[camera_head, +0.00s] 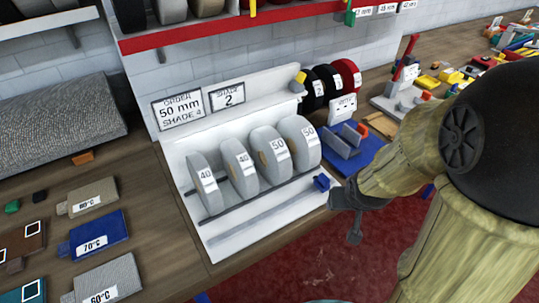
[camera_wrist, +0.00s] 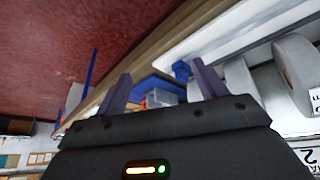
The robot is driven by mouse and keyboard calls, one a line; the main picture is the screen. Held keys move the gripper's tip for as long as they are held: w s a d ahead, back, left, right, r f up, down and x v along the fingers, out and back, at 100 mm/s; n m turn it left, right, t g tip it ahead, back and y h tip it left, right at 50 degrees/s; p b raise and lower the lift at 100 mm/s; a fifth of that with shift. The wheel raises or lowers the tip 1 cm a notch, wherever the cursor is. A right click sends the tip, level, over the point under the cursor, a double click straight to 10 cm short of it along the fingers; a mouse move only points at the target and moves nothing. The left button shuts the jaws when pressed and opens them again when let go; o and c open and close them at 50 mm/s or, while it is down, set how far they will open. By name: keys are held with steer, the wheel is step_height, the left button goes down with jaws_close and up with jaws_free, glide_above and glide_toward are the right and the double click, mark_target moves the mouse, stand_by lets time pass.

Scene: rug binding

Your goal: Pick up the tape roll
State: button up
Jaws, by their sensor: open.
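Several pale grey tape rolls stand upright in a row on a white rack. Two are labelled 40, at the left (camera_head: 205,182) and beside it (camera_head: 239,167). Two are labelled 50, one in the middle (camera_head: 270,153) and one at the right end (camera_head: 300,142). Pale rolls also show at the right of the wrist view (camera_wrist: 296,72). My gripper (camera_wrist: 162,84) is open, with nothing between its two dark fingers. In the head view it is at the rack's front right corner, apart from the rolls; my arm partly hides it.
The white rack (camera_head: 225,252) has a small blue block (camera_head: 321,183) at its right end. Signs read order 50 mm shade 4 (camera_head: 179,109) and shade 2 (camera_head: 227,95). A blue fixture (camera_head: 355,150), black and red rolls (camera_head: 346,74) stand right. Swatches (camera_head: 98,232) lie left.

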steer(key=w+t, duration=0.2)
steer(key=w, duration=0.3)
steer(key=n+t+y+p, duration=0.2)
steer(key=n+t+y, duration=0.2)
steer(key=n+y, duration=0.35)
glide_toward(274, 140)
steer(key=d+v, duration=0.1)
steer(key=v, duration=0.3)
steer(key=shift+m+y, duration=0.35)
steer(key=shift+m, duration=0.1)
steer(key=p+x, duration=0.7)
steer(key=x, duration=0.5)
steer(key=shift+w+a+f, duration=0.1)
steer(key=shift+f, duration=0.05)
